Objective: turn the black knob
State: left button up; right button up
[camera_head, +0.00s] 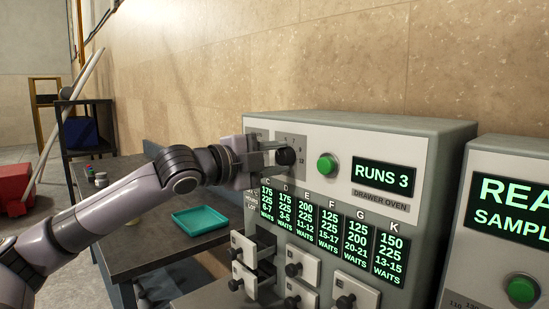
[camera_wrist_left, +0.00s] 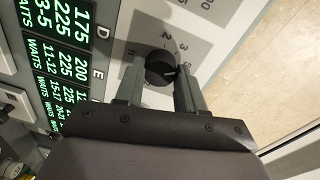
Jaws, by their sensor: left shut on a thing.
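The black knob (camera_head: 286,157) sits on the upper front panel of the grey drawer oven (camera_head: 440,150), left of a green button. It also shows in the left wrist view (camera_wrist_left: 160,68), with a dial of printed marks around it. My left gripper (camera_head: 268,156) reaches in from the left in the head view. In the left wrist view its two fingers (camera_wrist_left: 158,88) stand on either side of the knob and are shut on it. The fingers hide part of the dial. My right gripper is in neither view.
A green button (camera_head: 327,166) and a RUNS 3 display (camera_head: 384,177) are right of the knob. Small drawers (camera_head: 355,292) with black knobs lie below; one at the left sticks out. A teal tray (camera_head: 201,219) rests on the dark table (camera_head: 150,248). Another machine (camera_head: 510,155) stands at right.

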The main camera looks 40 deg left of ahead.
pick_arm(q)
jog(key=shift+m, duration=1.1)
jog(key=o, duration=1)
jog(key=shift+o, duration=0.2)
jog(key=shift+s+f+b, duration=0.1)
jog(key=shift+s+b, duration=0.5)
jog(key=shift+s, duration=0.3)
jog(key=shift+s+a+r+b, duration=0.15)
jog(key=shift+s+b, duration=0.3)
jog(key=shift+s, duration=0.9)
jog(key=shift+s+a+r+b, duration=0.15)
jog(key=shift+s+b, duration=0.25)
jog(key=shift+s, duration=0.95)
